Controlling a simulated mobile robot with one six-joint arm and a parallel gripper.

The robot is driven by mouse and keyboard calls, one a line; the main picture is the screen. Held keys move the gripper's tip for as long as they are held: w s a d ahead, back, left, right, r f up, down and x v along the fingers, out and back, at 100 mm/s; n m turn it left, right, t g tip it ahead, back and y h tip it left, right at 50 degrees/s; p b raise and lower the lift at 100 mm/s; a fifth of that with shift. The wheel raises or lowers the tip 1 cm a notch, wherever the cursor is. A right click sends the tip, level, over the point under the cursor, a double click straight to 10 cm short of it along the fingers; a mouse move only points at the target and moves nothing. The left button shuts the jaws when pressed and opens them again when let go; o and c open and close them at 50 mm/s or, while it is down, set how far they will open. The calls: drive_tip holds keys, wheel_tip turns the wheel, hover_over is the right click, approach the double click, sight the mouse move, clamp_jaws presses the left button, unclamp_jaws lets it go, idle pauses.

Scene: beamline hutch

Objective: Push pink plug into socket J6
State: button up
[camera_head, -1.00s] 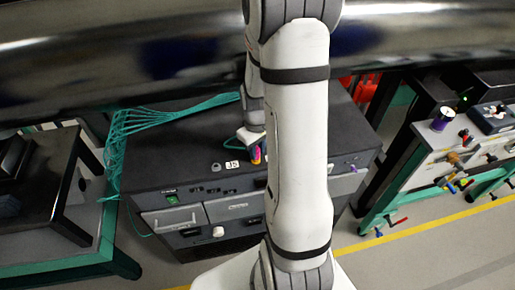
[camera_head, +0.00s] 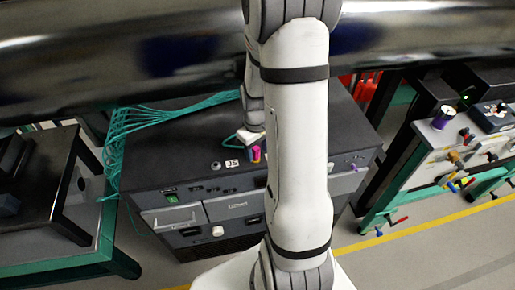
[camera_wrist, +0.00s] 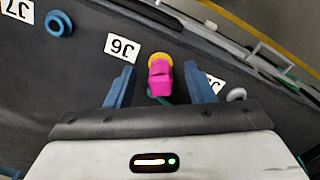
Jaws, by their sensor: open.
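The pink plug (camera_wrist: 160,80) stands at the yellow ring of socket J6 (camera_wrist: 157,59), beside the J6 label (camera_wrist: 122,47) on the dark panel. Its end meets or overlaps the ring; how deep it sits cannot be told. My gripper (camera_wrist: 160,88) is open, with one blue finger on each side of the plug and a gap on both sides. In the head view the pink plug (camera_head: 256,154) shows just below my gripper (camera_head: 251,138), partly behind my arm. A green cable runs from the plug's rear.
A blue socket (camera_wrist: 59,23) sits by the J7 label, and a grey socket (camera_wrist: 237,95) by the J5 label (camera_wrist: 215,84). Green cables (camera_head: 165,118) cross the box at left. A tool bench (camera_head: 440,135) stands at right. A large shiny pipe (camera_head: 120,60) spans the back.

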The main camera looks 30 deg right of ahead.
wheel_tip(320, 180, up, 7)
drive_tip(key=shift+w+r+b, duration=0.1)
drive_tip(key=shift+r+b, duration=0.05)
drive_tip(key=shift+b, duration=0.2)
drive_tip(key=shift+a+r, duration=0.2)
drive_tip(key=shift+r, duration=0.3)
drive_tip(key=s+a+r+m+t, duration=0.2)
drive_tip(key=s+a+r+t, duration=0.1)
drive_tip(key=s+a+r, duration=0.8)
drive_tip(key=shift+s+a+r, duration=0.25)
drive_tip(key=shift+s+r, duration=0.15)
drive_tip(key=shift+r, duration=0.15)
drive_tip(key=shift+s+a+r+m+t, duration=0.1)
drive_tip(key=shift+s+m+t, duration=0.2)
drive_tip(key=shift+c, duration=0.3)
